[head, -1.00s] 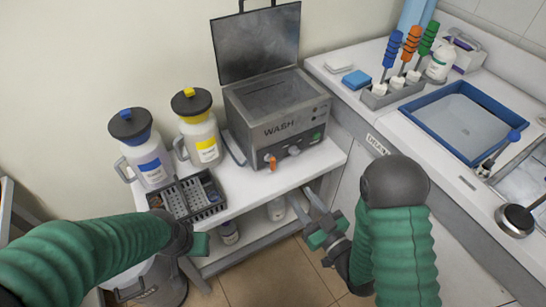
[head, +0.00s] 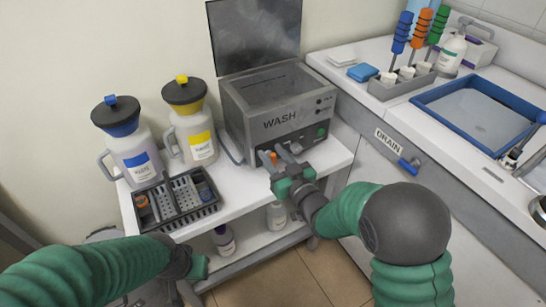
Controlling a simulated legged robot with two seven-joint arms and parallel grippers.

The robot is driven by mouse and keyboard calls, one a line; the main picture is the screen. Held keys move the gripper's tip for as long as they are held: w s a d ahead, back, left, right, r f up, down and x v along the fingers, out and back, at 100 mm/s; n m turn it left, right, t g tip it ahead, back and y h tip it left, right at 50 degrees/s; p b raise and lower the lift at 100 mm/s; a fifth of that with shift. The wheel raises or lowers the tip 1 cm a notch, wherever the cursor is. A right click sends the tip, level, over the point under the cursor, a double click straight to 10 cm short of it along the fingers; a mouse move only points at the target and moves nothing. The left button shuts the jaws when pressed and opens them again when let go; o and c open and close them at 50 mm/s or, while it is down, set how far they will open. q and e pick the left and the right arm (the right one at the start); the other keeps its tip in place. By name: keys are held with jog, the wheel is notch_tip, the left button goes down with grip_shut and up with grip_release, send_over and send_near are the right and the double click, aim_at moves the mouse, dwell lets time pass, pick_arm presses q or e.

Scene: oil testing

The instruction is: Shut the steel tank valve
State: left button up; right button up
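The steel tank (head: 245,110), a grey box marked WASH with its dark lid raised, stands on the white cart. Its valve (head: 273,157), a small orange handle low on the front, shows partly between the fingers of my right gripper (head: 275,158). The fingers look apart, one on each side of the orange handle; I cannot tell whether they touch it. The rest of the valve is hidden behind the gripper. My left gripper (head: 199,268) is low at the left, in front of the cart and away from the tank; its fingers cannot be made out clearly.
Two jugs, one blue-labelled (head: 137,158) and one yellow-labelled (head: 196,140), stand left of the tank. A dark rack (head: 205,210) sits at the cart's front left. Bottles (head: 224,240) stand on the lower shelf. The counter with a drawer marked DRAIN (head: 388,142) borders the right.

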jog(key=shift+w, duration=0.1)
grip_shut()
